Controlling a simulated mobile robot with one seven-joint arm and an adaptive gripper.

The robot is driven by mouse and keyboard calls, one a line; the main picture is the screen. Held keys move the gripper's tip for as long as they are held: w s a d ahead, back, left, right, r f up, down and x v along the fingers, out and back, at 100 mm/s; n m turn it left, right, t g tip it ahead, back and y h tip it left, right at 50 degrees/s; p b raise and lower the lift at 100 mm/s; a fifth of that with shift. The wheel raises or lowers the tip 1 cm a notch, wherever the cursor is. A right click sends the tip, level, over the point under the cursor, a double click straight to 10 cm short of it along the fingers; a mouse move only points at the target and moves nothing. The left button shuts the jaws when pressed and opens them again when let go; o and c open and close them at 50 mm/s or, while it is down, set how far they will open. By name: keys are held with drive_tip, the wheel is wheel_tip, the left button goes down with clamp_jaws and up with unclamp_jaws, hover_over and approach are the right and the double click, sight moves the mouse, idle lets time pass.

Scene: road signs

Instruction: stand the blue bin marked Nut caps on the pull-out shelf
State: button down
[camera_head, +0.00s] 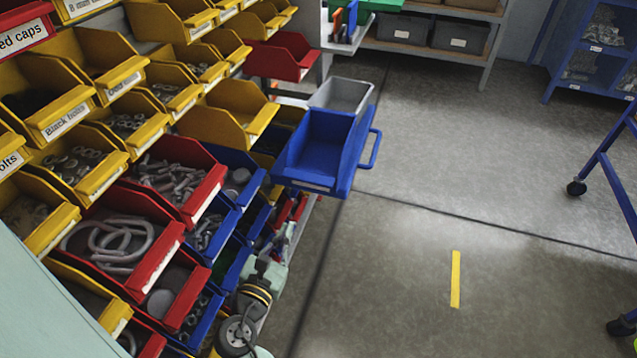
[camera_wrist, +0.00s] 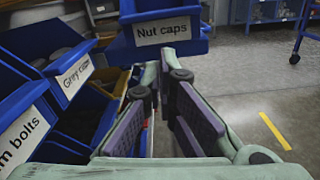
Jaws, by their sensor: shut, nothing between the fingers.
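The blue bin marked Nut caps (camera_wrist: 163,32) is ahead of my gripper (camera_wrist: 166,82) in the wrist view, its label facing me. In the head view, the blue bin (camera_head: 322,140) looks empty and upright on the blue pull-out shelf (camera_head: 371,150), whose handle sticks out to the right. Its label there is too small to read. My gripper is shut and empty, apart from the bin, below and in front of its label. In the head view my gripper is low beside the rack, partly hard to make out. The shelf surface under the bin is mostly hidden.
A grey bin (camera_head: 341,95) stands right behind the blue bin. The rack at left holds yellow, red and blue bins, including Grey caps (camera_wrist: 74,76) close to my fingers. Open floor with a yellow strip (camera_head: 455,279) lies right; a blue wheeled frame (camera_head: 612,185) stands farther right.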

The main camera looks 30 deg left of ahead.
drive_tip(key=n, duration=0.2)
drive_tip(key=p, duration=0.3)
approach(307, 185)
drive_tip(key=x, duration=0.2)
drive_tip(key=r+x, duration=0.1)
drive_tip(key=x, duration=0.4)
drive_tip(key=shift+w+d+r, duration=0.1)
drive_tip(key=shift+d+r, duration=0.05)
drive_tip(key=shift+d, duration=0.15)
drive_tip(key=shift+w+a+r+p, duration=0.15)
drive_tip(key=shift+w+p, duration=0.2)
drive_tip(key=shift+w, duration=0.55)
